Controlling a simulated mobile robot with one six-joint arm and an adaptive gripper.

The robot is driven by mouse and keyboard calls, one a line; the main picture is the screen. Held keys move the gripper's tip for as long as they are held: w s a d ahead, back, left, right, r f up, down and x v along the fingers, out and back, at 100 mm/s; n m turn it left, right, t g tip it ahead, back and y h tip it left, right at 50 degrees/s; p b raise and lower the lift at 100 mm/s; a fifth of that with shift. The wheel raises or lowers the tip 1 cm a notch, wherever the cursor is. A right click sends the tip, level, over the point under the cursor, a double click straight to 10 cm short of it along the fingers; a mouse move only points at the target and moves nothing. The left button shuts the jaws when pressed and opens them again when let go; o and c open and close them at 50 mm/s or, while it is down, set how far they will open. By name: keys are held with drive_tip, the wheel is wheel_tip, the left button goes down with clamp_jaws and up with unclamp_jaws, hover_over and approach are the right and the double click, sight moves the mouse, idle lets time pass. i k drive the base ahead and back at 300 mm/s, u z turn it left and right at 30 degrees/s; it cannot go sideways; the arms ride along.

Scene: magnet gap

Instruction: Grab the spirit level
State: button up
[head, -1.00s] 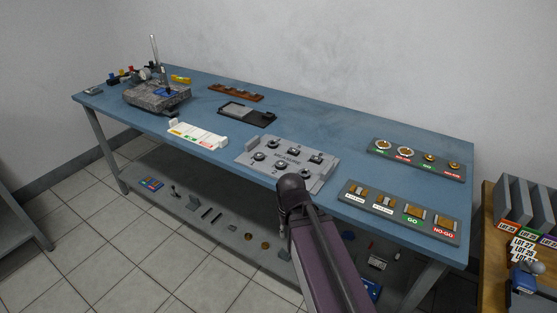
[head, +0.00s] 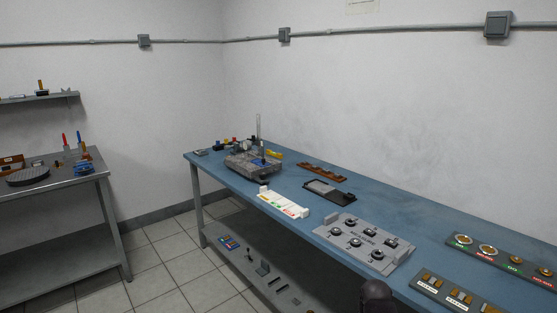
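A small yellow bar (head: 275,154), which looks like the spirit level, lies on the blue-topped bench (head: 400,219) at its far end. It is just behind and right of the grey stone block (head: 252,164) with the upright stand. It is too small for me to make out a vial, and the block may hide part of it. My gripper is not in view. Only a dark rounded part of my arm shows at the bottom edge, well away from the yellow bar.
On the bench are a white labelled tray (head: 283,205), a dark tray (head: 329,193), a brown rack (head: 322,172), a grey fixture plate (head: 362,243) and gauge boards (head: 505,259). A lower shelf (head: 216,235) holds small parts. Another metal table (head: 60,190) stands left, with tiled floor between.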

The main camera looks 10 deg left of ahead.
sight(280, 155)
drive_tip(key=k, duration=0.9)
drive_tip(key=u, duration=0.35)
drive_tip(key=i, duration=0.5)
drive_tip(key=u, duration=0.8)
drive_tip(key=i, duration=1.55)
drive_tip(key=z, duration=0.55)
drive_tip(key=i, duration=0.9)
drive_tip(key=z, duration=0.55)
